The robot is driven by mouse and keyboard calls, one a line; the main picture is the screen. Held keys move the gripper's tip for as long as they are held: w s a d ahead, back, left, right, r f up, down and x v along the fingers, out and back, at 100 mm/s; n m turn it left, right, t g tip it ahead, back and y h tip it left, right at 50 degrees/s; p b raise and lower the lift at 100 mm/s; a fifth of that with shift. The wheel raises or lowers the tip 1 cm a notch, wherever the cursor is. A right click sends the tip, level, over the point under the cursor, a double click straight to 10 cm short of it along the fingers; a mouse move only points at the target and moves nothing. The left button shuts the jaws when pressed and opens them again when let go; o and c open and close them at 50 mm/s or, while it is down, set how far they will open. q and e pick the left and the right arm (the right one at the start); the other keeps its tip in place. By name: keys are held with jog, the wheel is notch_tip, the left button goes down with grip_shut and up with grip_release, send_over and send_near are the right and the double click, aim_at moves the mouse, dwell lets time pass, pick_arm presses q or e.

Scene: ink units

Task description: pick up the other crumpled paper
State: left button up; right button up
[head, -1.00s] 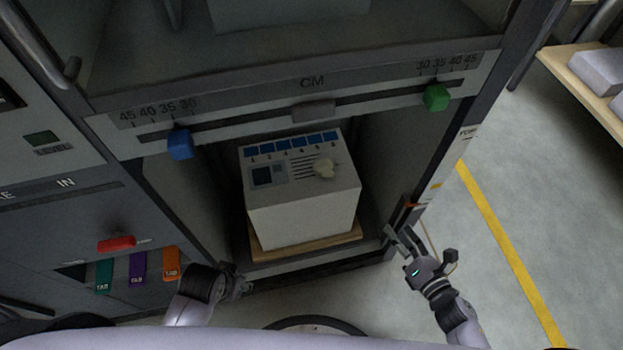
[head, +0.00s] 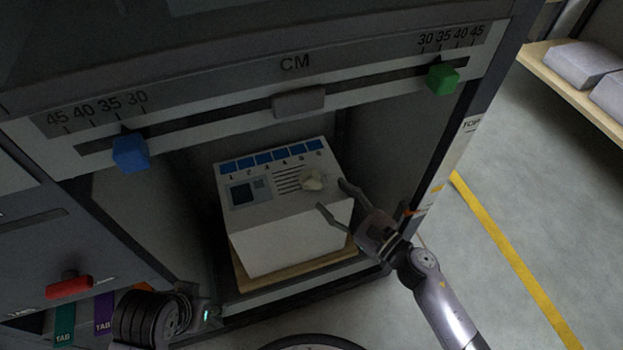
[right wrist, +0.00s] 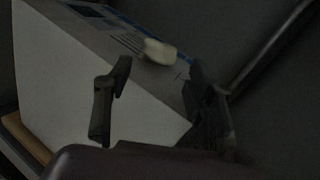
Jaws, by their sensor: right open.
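A crumpled paper (head: 313,180), pale and lumpy, lies on top of the white ink unit (head: 290,235), near the right end beside the printed lines. It also shows in the right wrist view (right wrist: 160,51), just beyond the fingers. My right gripper (head: 334,200) is open and empty, its fingers pointing at the unit's right side, close to the paper but apart from it. In the right wrist view the two fingers (right wrist: 158,85) stand wide apart. My left gripper (head: 205,315) is low at the left front; its fingers do not show clearly.
The unit stands on a wooden board (head: 240,282) inside a grey bay. A scale rail with a blue slider (head: 130,152) and a green slider (head: 442,79) crosses above the opening. The bay's right post (head: 450,150) is close to my right arm. Open floor lies right.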

aim_at(322, 188)
jog(key=shift+x, duration=3.55)
jog(key=shift+c, duration=0.2)
jog(key=c, duration=0.4)
